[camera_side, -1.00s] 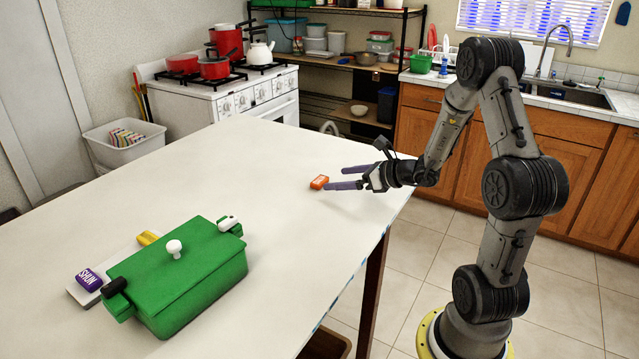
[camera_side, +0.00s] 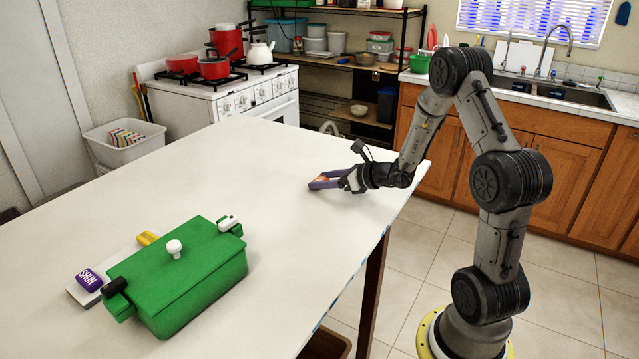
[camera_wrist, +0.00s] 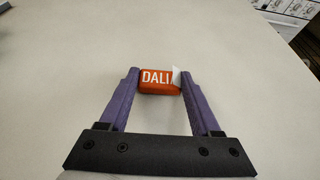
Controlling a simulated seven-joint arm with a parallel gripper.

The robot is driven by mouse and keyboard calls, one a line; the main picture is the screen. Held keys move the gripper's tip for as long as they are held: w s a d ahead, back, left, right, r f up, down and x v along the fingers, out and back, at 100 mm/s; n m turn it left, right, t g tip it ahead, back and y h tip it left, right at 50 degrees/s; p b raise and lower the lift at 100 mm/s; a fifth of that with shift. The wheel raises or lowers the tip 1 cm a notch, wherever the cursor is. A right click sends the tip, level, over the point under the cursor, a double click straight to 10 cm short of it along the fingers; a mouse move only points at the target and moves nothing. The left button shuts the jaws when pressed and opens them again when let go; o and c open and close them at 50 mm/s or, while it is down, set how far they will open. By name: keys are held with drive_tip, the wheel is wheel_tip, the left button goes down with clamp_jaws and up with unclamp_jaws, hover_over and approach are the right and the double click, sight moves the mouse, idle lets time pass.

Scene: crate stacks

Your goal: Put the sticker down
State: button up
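A small orange block (camera_wrist: 157,87) with white letters reading "DALI" lies between my finger tips in the wrist view. A white piece (camera_wrist: 177,75) shows at its right end; I cannot tell if it is a sticker or part of the block. My gripper (camera_wrist: 160,80) has purple fingers that meet both ends of the block, so it looks shut on it. In the side view my gripper (camera_side: 322,180) is low over the right part of the white table (camera_side: 270,250), mostly hiding the block. I cannot tell whether the block is lifted. No other thing stands out as a sticker.
A green lidded box (camera_side: 190,280) stands at the table's front left. Behind it a pale tray (camera_side: 82,292) carries a purple block (camera_side: 89,280) and a yellow block (camera_side: 148,238). The table's middle is clear. Its right edge is near my arm.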

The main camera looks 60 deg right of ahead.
drive_tip(key=c, duration=0.8)
